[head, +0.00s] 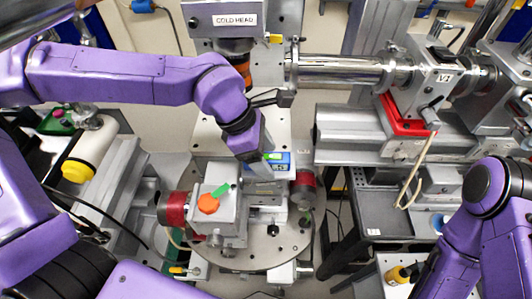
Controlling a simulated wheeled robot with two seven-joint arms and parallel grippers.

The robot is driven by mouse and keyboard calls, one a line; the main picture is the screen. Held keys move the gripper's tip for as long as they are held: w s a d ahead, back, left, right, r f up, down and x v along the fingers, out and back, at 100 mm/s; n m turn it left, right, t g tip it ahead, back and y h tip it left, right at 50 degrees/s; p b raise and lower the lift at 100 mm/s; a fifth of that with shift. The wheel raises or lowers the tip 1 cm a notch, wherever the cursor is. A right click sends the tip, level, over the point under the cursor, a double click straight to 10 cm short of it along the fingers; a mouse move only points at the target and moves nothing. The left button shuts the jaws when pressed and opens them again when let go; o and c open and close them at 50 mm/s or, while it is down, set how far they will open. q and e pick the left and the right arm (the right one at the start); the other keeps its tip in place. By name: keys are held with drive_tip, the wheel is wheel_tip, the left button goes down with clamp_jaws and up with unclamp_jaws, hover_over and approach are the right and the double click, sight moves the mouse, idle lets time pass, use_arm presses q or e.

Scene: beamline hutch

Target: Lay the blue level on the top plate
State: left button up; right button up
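The blue level (281,162), a small blue block with a pale label and a green spot, is near the middle of the head view. It is above or on a light metal plate (266,188) of the central stage; I cannot tell whether they touch. My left gripper (262,157) points down at the level and covers its left part. Its fingertips are hidden, so its grip does not show. My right arm is at the lower right; its gripper is out of view.
An orange knob (208,204) and red cylinders (173,209) flank the stage above a round base plate (262,252). The "COLD HEAD" unit (236,19) stands behind. A steel beam pipe (340,70) and rail (350,135) lie to the right. A grey cart (372,228) is at lower right.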

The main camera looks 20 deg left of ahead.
use_arm(q)
drive_tip(key=p+v, duration=0.6)
drive_tip(key=p, duration=0.1)
drive_tip(key=shift+w+d, duration=0.15)
drive_tip(key=shift+d, duration=0.1)
drive_tip(key=v, duration=0.4)
drive_tip(key=shift+a+f, duration=0.15)
drive_tip(key=shift+a, duration=0.05)
drive_tip(key=shift+a+r, duration=0.2)
drive_tip(key=shift+r, duration=0.15)
